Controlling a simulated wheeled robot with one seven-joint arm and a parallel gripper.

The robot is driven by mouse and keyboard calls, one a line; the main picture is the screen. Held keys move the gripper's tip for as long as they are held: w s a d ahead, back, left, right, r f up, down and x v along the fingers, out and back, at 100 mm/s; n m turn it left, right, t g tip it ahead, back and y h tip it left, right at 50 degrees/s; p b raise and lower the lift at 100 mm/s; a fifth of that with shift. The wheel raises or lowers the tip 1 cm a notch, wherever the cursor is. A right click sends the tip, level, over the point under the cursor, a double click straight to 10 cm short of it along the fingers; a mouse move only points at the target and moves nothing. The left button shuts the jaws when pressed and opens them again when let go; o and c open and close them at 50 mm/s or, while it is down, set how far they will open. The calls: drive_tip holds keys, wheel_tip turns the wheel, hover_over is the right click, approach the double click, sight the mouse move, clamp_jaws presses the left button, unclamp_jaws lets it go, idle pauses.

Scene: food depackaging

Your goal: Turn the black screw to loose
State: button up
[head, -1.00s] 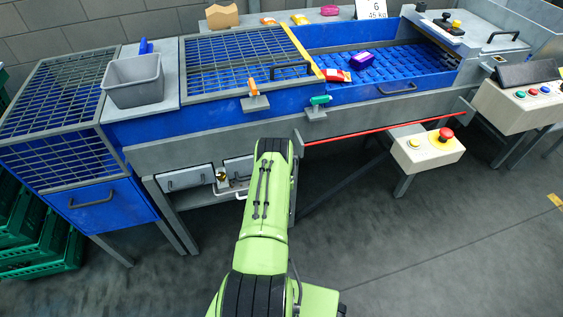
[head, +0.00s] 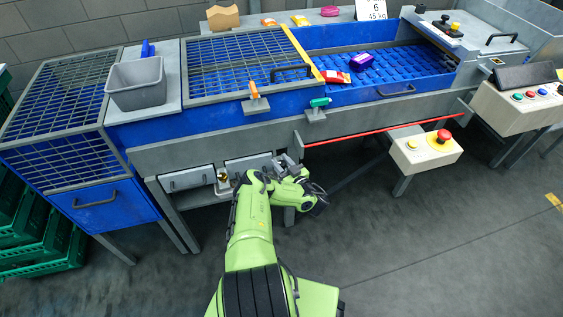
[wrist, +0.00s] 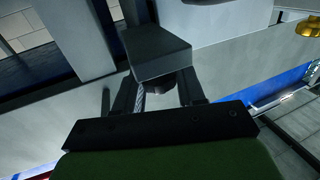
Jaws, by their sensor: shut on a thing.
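My gripper (wrist: 160,82) shows in the wrist view, with its two dark fingers closed about a dark part. That part, a blocky black piece (wrist: 156,52), seems to be the black screw, though its shape is not clear here. In the head view my gripper (head: 284,168) is at the machine's front, just below the long grey beam and right of the small drawers. The black screw cannot be made out in the head view.
Small grey drawers (head: 187,179) and a brass fitting (head: 223,177) are left of my gripper. A control box (head: 427,150) with a red button stands to the right. Metal legs stand under the machine. The floor in front is clear.

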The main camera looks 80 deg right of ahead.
drive_tip(key=shift+a+f, duration=0.1)
drive_tip(key=shift+f, duration=0.05)
idle(0.3)
drive_tip(key=o, duration=0.9)
